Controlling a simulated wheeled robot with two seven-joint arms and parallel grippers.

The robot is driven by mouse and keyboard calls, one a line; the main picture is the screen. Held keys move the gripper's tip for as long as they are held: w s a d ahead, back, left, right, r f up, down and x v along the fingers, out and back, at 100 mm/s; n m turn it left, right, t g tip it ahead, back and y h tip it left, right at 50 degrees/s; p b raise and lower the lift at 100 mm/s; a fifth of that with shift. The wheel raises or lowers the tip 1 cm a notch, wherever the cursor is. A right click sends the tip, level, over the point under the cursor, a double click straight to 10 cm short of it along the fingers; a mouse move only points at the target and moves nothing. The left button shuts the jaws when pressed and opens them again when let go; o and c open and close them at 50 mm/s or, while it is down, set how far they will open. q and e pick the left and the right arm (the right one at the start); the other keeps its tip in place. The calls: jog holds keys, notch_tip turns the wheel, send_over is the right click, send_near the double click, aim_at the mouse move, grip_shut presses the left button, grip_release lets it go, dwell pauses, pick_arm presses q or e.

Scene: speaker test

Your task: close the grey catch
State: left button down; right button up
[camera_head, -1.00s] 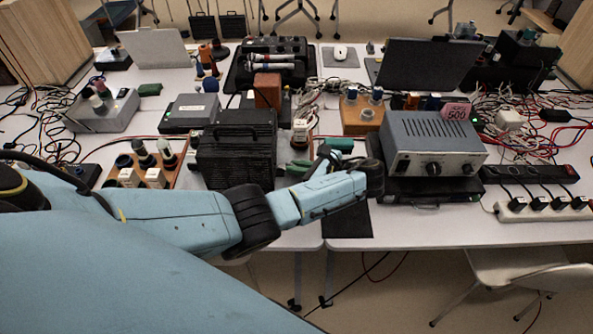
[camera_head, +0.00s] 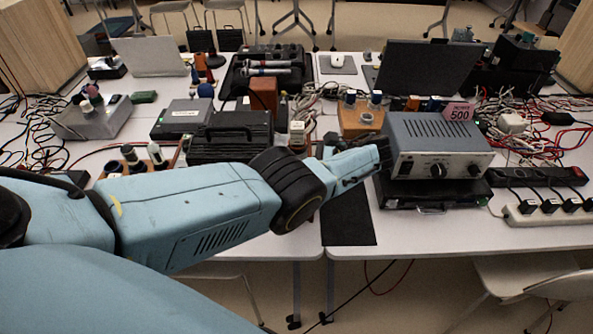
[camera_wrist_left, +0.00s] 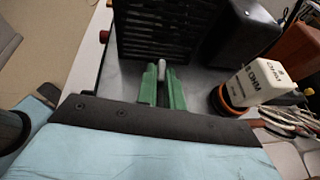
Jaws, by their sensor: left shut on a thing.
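In the left wrist view, the green fingers of my left gripper (camera_wrist_left: 161,80) are shut on a small pale grey piece, which looks like the grey catch (camera_wrist_left: 161,68). Only its rounded end shows between the fingers. It is at the foot of a black louvred case (camera_wrist_left: 165,30). In the head view that case (camera_head: 232,137) stands left of the middle, with a handle on top. My left forearm covers its lower front, and the fingers and the catch are hidden there. My right gripper is not in view.
A white block lettered OHM (camera_wrist_left: 258,83) in an orange-rimmed base stands right of the fingers. A grey instrument (camera_head: 436,146) sits on a black unit (camera_head: 430,193) near my wrist. Loose cables lie to the right. A black mat (camera_head: 348,218) lies bare at the table's front.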

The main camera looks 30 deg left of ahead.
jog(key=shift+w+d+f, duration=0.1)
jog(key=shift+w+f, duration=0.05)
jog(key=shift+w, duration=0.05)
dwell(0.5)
pick_arm(q)
jog(key=c, duration=1.5)
grip_release()
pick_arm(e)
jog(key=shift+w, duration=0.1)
